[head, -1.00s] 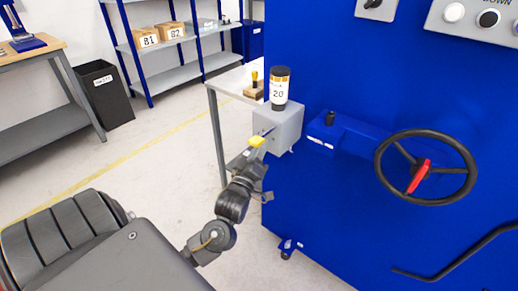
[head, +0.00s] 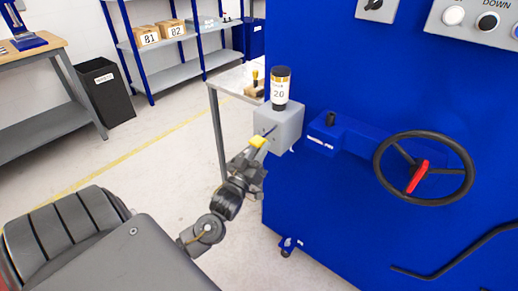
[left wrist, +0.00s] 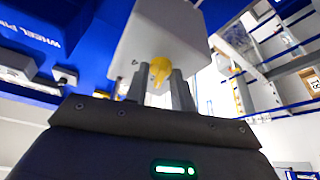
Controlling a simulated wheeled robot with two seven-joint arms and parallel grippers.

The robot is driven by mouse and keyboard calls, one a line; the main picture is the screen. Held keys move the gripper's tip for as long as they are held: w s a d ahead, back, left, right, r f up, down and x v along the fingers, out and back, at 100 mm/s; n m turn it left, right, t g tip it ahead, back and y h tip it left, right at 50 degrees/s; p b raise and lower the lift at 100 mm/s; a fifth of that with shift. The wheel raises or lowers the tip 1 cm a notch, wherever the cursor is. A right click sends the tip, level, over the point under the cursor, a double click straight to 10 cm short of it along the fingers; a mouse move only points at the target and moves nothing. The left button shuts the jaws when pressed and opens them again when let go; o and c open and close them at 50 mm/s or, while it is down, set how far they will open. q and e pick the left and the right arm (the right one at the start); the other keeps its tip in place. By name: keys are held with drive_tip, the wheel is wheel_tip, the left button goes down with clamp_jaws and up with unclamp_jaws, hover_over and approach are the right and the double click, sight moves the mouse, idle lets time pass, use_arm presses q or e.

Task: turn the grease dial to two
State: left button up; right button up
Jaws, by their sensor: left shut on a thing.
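The yellow grease dial (head: 257,141) is on the front of a grey box (head: 284,125) fixed to the blue machine's left side. My left gripper (head: 253,147) is at the dial. In the left wrist view, the two fingers (left wrist: 157,90) are shut on the yellow dial (left wrist: 160,70), one on each side of it, with the grey box (left wrist: 150,35) behind. The dial's number marks cannot be read, so its setting cannot be told. My right gripper is not in view.
The blue machine (head: 320,210) fills the right side, with a black handwheel (head: 423,167) with a red part. A small table (head: 225,85) stands behind the grey box. Shelves (head: 150,50) and a black bin (head: 106,95) are further back. Floor at left is open.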

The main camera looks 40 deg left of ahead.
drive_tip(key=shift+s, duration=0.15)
use_arm(q)
drive_tip(key=o, duration=0.6)
drive_tip(key=shift+o, duration=0.2)
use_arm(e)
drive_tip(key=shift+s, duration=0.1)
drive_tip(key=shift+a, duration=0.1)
use_arm(q)
drive_tip(key=b+v, duration=0.1)
drive_tip(key=v, duration=0.9)
drive_tip(key=shift+s, duration=0.4)
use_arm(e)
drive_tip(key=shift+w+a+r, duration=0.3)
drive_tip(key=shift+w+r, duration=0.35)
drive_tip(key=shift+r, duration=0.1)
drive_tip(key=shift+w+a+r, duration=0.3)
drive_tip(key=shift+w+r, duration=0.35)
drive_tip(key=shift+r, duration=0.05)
use_arm(q)
drive_tip(key=shift+d+f, duration=0.1)
drive_tip(key=shift+f, duration=0.05)
